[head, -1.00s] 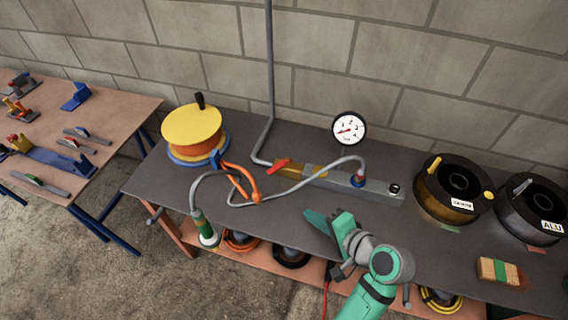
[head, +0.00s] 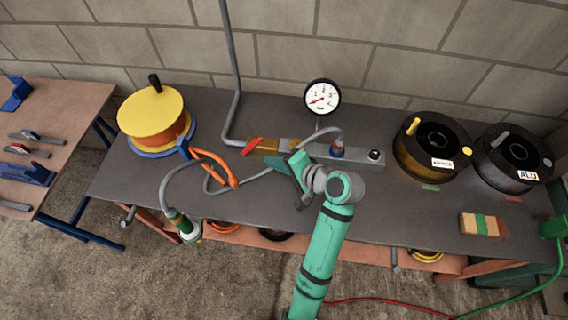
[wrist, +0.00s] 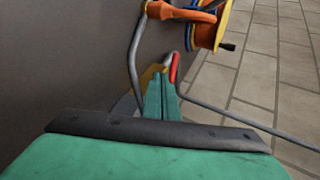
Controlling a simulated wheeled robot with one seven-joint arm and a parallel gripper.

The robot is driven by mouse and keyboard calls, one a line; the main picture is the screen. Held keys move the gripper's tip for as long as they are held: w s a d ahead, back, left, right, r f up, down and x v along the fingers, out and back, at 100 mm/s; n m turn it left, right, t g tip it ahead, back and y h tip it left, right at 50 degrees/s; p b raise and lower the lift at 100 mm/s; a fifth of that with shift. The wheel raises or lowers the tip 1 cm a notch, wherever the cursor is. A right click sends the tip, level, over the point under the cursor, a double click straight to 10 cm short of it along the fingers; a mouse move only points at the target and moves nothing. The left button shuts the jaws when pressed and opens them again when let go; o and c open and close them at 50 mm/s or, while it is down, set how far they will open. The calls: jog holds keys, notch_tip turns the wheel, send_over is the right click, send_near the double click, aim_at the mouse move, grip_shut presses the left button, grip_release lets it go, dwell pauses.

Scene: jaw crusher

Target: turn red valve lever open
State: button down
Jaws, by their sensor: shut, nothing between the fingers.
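The red valve lever (head: 251,146) sits on the brass valve body (head: 266,146) at the left end of the grey manifold block, by the grey pipe. In the wrist view the red lever (wrist: 174,67) shows just beyond my fingertips, slightly right of them. My gripper (head: 281,162) is shut and empty, in front of the manifold and to the right of the lever. Its two green fingers (wrist: 161,95) lie together in the wrist view. They look apart from the lever; the exact gap is hard to tell. My gripper covers part of the manifold in the head view.
A pressure gauge (head: 322,97) stands on the manifold (head: 362,156). A grey hose and an orange-handled tool (head: 216,167) lie left of my gripper. A yellow reel (head: 158,112) stands at left, black spools (head: 432,150) at right. The bench front is mostly clear.

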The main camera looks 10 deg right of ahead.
aim_at(253, 145)
jog(key=w+a, duration=0.1)
jog(key=w, duration=0.1)
jog(key=w+a+f, duration=0.1)
jog(key=a, duration=0.1)
jog(key=shift+w+a, duration=0.15)
jog(key=shift+w, duration=0.2)
jog(key=shift+w+a, duration=0.35)
jog(key=shift+w, duration=0.1)
jog(key=shift+f, duration=0.1)
jog(key=shift+s+d, duration=0.1)
jog(key=shift+d, duration=0.05)
